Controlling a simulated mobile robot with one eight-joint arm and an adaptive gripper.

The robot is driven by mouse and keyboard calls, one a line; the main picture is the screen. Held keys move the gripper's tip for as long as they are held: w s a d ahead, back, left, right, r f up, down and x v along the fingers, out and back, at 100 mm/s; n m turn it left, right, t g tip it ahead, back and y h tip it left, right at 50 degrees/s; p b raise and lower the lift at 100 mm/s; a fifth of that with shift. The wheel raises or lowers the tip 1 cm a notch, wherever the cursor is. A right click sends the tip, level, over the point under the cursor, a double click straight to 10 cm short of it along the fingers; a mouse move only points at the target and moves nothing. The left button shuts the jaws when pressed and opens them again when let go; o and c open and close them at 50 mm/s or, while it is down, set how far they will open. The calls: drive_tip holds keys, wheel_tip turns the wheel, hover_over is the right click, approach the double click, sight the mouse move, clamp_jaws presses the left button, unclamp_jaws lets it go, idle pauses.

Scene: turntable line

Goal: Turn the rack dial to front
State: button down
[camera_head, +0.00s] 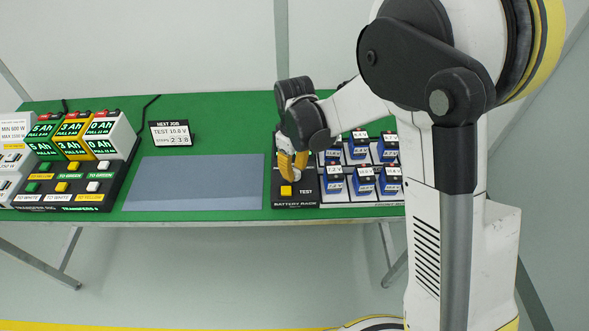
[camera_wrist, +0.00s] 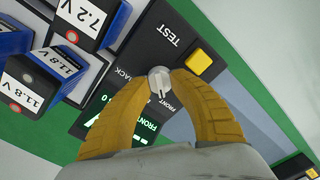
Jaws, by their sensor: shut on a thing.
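The rack dial (camera_wrist: 158,80) is a small round light-grey knob on the dark battery rack panel (camera_wrist: 148,52). In the wrist view my gripper (camera_wrist: 159,76) has its yellow fingertips closed on both sides of it. A mark on the dial's lower part seems to point toward the FRONT label, but it is too small to be sure. The BACK lettering is to its left. A display with green lettering (camera_wrist: 145,127) reads FRONT, partly covered by a finger. In the head view my gripper (camera_head: 291,170) reaches down onto the rack panel and hides the dial.
A yellow TEST button (camera_wrist: 198,62) sits close beside the dial. Blue batteries (camera_head: 334,181) stand in the rack to the right. A bare grey mat (camera_head: 195,183) lies left of it. The transfer rig (camera_head: 118,183) and a job sign (camera_head: 169,133) stand further left.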

sight(294, 170)
idle(0.3)
drive_tip(key=c, duration=1)
unclamp_jaws()
drive_tip(key=shift+f, duration=0.1)
wheel_tip(294, 170, up, 12)
drive_tip(key=shift+r, duration=0.1)
